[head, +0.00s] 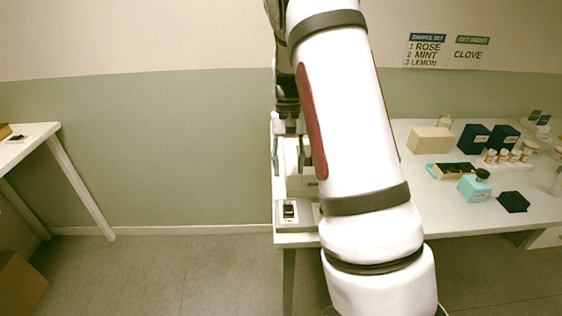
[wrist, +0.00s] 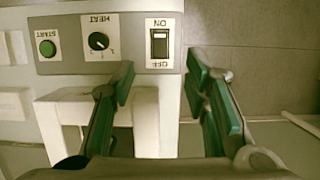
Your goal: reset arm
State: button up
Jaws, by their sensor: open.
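My gripper (wrist: 160,80) is open and empty, its two green-padded fingers spread apart in the wrist view. Between and just beyond the fingertips is a control panel (wrist: 130,62) with an ON/OFF rocker switch (wrist: 159,43), a HEAT knob (wrist: 98,41) and a green START button (wrist: 47,48). The lettering appears upside down there. In the head view my white arm reaches down over the table's left end, and my gripper (head: 304,152) is partly hidden behind it, above the switch (head: 290,210). The rest of the machine is mostly covered by my arm.
The table (head: 445,205) carries teal bottle (head: 474,188), dark boxes (head: 473,138), a beige box (head: 431,140), a small tray (head: 450,171) and several small vials (head: 502,156) on the right. Another table (head: 28,147) stands far left. The floor between the tables is clear.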

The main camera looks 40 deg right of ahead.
jog(key=s+a+r+n+t, duration=0.2)
jog(key=s+a+r, duration=0.1)
jog(key=a+r, duration=0.5)
jog(key=s+a+r+n+t+h, duration=0.1)
jog(key=s+a+r+n+t, duration=0.1)
jog(key=s+a+r, duration=0.3)
jog(key=s+a+r+n+t+h, duration=0.1)
jog(key=s+a+r+n+t, duration=0.1)
jog(key=s+a+r+t, duration=0.2)
jog(key=s+a+r, duration=0.1)
jog(key=s+a, duration=0.2)
jog(key=s, duration=0.5)
jog(key=shift+s+r+n, duration=0.2)
jog(key=shift+s+n, duration=0.15)
jog(key=shift+n, duration=0.05)
